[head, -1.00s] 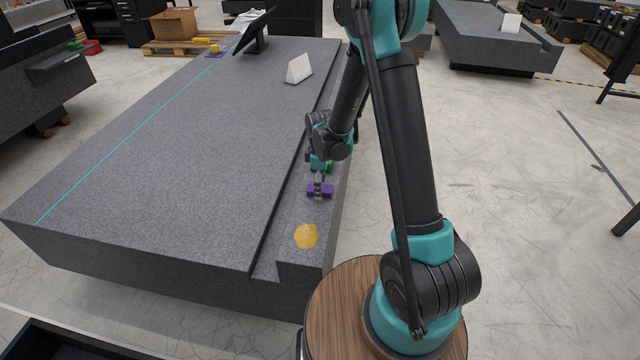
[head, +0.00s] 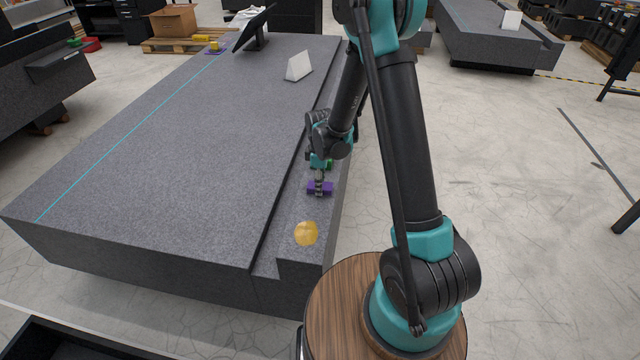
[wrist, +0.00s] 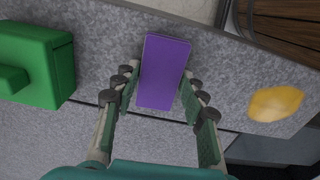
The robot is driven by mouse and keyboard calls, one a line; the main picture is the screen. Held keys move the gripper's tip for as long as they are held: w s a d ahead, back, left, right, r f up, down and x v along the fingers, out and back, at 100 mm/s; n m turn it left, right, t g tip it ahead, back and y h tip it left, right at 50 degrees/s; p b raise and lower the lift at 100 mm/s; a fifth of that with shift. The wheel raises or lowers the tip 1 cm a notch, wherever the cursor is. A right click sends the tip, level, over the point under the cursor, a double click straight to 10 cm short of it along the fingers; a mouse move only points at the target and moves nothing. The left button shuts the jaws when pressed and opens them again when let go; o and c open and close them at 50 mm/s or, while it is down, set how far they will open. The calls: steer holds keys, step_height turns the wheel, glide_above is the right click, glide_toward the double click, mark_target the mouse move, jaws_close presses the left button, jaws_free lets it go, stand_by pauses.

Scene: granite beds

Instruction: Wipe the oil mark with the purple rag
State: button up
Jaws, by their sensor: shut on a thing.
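The purple rag (wrist: 164,72) is a small block-like piece between the two fingers of my gripper (wrist: 162,98) in the wrist view. My gripper is shut on it. In the head view the rag (head: 326,188) shows on both sides of my gripper (head: 319,187), at the granite bed's lower right ledge. I cannot tell whether the rag touches the stone. The yellow oil mark (head: 306,233) lies on the ledge, nearer the camera than the rag and apart from it. In the wrist view the oil mark (wrist: 275,103) is to the right of the rag.
A green block (wrist: 36,62) stands left of my gripper in the wrist view, mostly hidden in the head view. A step edge runs along the granite bed (head: 170,170). A white wedge sign (head: 299,66) and a dark screen (head: 254,30) stand farther back. The ledge between rag and mark is clear.

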steer(key=shift+r, duration=0.1)
steer(key=shift+r, duration=3.9)
steer(key=shift+a, duration=0.1)
